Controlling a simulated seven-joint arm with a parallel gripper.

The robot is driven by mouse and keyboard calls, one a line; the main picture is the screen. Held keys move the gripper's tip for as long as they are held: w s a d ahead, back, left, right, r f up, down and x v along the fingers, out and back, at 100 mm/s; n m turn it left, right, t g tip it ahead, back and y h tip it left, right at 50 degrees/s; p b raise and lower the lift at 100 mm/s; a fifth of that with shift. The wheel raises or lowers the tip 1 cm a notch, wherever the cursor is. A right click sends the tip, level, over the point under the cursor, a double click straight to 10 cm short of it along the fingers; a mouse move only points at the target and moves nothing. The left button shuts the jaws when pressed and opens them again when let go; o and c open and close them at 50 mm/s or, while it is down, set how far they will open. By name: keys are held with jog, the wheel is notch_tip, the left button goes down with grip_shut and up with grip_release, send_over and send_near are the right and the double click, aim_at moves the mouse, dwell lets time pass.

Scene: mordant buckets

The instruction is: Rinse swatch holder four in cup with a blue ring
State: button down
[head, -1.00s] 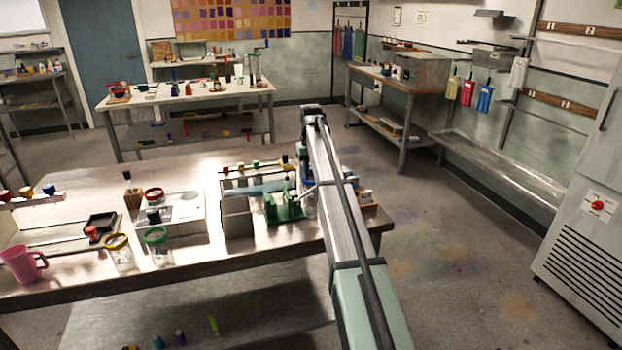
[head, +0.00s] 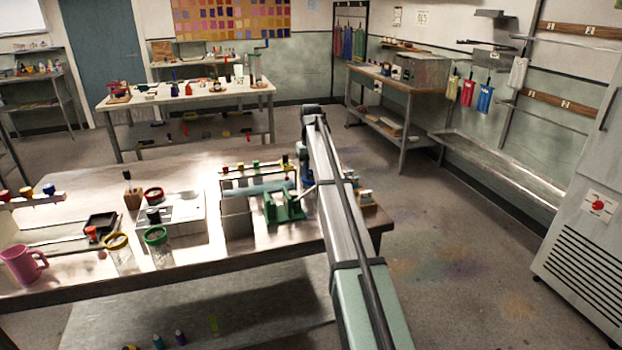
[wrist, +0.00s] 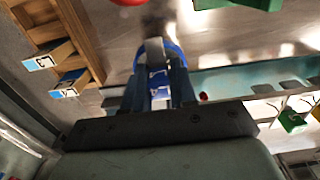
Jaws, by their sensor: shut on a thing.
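My gripper (wrist: 158,82) is shut on a swatch holder (wrist: 158,76) with a blue-and-white label; its number is too small to read. A blue ring (wrist: 174,50) shows just past the fingertips in the wrist view, curving beside the holder's grey end. The cup's wall is not clear, and I cannot tell how deep the holder is in it.
A wooden rack (wrist: 88,42) with labelled holders stands left in the wrist view. Cups with yellow (head: 116,241), green (head: 156,236) and red (head: 153,193) rings, a green stand (head: 284,211) and a pink jug (head: 20,266) are on the table.

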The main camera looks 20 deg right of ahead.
jog(key=shift+r, duration=0.3)
jog(key=shift+f, duration=0.4)
jog(key=shift+r, duration=0.4)
dwell(1.1)
jog(key=shift+f, duration=0.4)
dwell(2.9)
jog(key=shift+r, duration=0.1)
jog(key=shift+r, duration=3.4)
